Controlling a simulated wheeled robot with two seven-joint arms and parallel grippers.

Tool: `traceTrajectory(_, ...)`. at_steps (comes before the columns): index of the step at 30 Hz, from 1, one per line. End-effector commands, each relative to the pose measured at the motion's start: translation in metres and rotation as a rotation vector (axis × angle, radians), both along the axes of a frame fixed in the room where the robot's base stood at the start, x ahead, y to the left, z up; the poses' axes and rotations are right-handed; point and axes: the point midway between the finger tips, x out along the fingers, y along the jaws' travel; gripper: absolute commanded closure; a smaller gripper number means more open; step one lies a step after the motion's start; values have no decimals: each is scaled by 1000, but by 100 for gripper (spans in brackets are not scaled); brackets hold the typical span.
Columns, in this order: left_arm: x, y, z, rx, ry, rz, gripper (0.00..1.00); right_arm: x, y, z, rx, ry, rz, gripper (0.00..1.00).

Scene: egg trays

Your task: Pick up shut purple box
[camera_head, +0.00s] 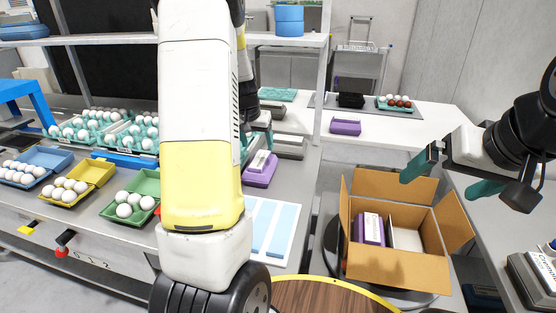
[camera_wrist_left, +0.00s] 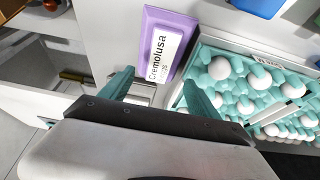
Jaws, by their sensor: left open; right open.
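The shut purple box (camera_head: 258,174) with a white label lies on the grey table, just right of my left arm in the head view. In the left wrist view the purple box (camera_wrist_left: 184,28) lies just beyond my left gripper (camera_wrist_left: 156,92), whose teal fingers are apart and empty, with its near end close to the gap between them. In the head view my left arm hides most of that gripper. My right gripper (camera_head: 452,178) is open and empty above the right side of the cardboard box.
An egg tray (camera_wrist_left: 250,85) lies close to the left gripper. The open cardboard box (camera_head: 395,268) holds a purple box (camera_head: 369,229) and a white one. Another purple box (camera_head: 345,127) sits on the back table. Grey boxes (camera_head: 289,146) lie behind the near purple box.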

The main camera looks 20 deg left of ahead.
Motion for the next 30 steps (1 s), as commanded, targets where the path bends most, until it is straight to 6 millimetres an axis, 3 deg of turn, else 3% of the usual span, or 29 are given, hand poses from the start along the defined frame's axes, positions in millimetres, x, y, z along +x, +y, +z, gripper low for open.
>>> traceTrajectory(13,11,-1,-58,-2,3,1,29,0,0,0,0,0,0,0)
traceTrajectory(30,14,-1,-63,-1,0,1,29,0,0,0,0,0,0,0)
